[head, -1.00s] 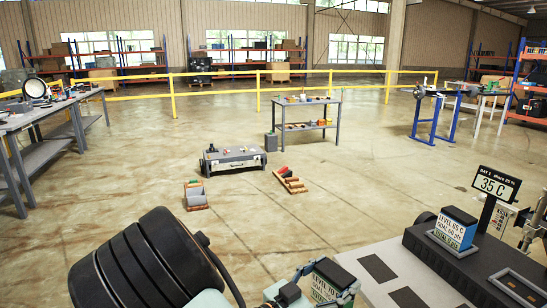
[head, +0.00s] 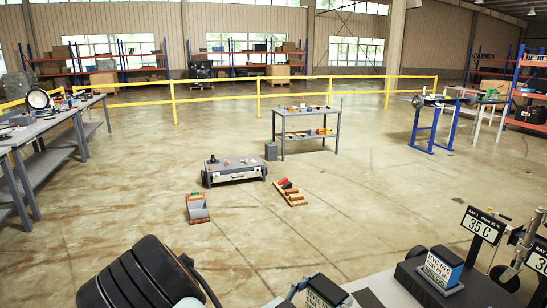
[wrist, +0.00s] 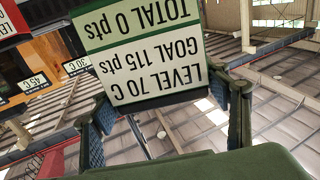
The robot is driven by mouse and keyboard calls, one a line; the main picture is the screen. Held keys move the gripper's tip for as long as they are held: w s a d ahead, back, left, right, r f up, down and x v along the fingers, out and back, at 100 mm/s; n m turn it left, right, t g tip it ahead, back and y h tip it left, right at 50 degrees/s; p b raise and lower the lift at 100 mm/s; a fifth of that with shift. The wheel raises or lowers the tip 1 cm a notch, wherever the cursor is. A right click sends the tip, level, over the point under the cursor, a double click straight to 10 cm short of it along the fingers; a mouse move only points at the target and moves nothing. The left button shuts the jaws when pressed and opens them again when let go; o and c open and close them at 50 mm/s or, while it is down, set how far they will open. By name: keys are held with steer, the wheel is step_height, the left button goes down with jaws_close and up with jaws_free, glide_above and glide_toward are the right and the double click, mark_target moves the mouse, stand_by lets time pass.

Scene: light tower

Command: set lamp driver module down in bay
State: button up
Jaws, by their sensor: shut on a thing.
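My gripper (wrist: 170,100) is shut on a box-shaped module, and its two fingers stand on either side of it in the wrist view. The module (wrist: 145,55) carries a white and green label reading level 70 C, goal 115 pts, total 0 pts, upside down in that view. In the head view the held module (head: 325,292) shows at the bottom edge, partly cut off, left of the black bay block (head: 482,290). The spot under the held module is hidden.
A bay sign (head: 483,225) reading 35 C stands behind the black block, with a second sign (head: 539,262) at the right edge. The wrist view shows signs reading 45 C (wrist: 34,83) and 30 C (wrist: 77,66). Open floor (head: 340,210) lies beyond.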

steer(key=shift+d+r+p, duration=0.15)
steer(key=shift+r+p, duration=2.25)
steer(key=shift+p, duration=0.35)
